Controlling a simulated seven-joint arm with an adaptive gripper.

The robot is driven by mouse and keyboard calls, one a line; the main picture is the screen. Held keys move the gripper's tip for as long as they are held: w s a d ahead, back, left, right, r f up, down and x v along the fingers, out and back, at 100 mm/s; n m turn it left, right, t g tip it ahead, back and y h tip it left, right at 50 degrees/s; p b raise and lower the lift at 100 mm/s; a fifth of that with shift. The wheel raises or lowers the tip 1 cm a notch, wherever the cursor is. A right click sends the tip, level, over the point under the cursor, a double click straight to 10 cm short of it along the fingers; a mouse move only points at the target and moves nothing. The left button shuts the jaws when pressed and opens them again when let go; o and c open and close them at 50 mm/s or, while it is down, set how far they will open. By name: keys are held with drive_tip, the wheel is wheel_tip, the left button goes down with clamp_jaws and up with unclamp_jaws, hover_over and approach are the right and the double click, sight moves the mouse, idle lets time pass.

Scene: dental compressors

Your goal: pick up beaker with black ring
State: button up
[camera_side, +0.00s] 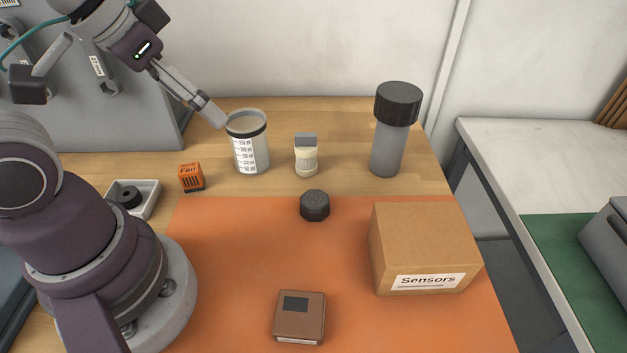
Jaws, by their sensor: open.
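The beaker (250,150) is a whitish, clear cup with printed measuring marks and a black ring around its top. It stands upright on the bare wood near the back of the table. My gripper (217,116) comes down from the upper left, tilted, with its fingertips right beside the beaker's upper left rim. It is open and holds nothing that I can see. One finger is largely hidden, and I cannot tell whether the tip touches the rim.
A small cream bottle (306,160) and a tall grey cylinder with black lid (388,145) stand right of the beaker. An orange Fan box (191,177) is left. A black knob (314,205), Sensors carton (422,245) and brown box (300,318) lie on the orange mat (225,270).

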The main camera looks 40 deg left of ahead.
drive_tip(key=o, duration=0.3)
drive_tip(key=n+g+y, duration=0.2)
drive_tip(key=n+y, duration=0.1)
drive_tip(key=n, duration=0.5)
approach(246, 122)
drive_tip(key=shift+n, duration=0.3)
drive_tip(key=f, duration=0.3)
drive_tip(key=w+f, duration=0.1)
drive_tip(key=f, duration=0.3)
drive_tip(key=shift+w+d, duration=0.15)
drive_tip(key=shift+w, duration=0.05)
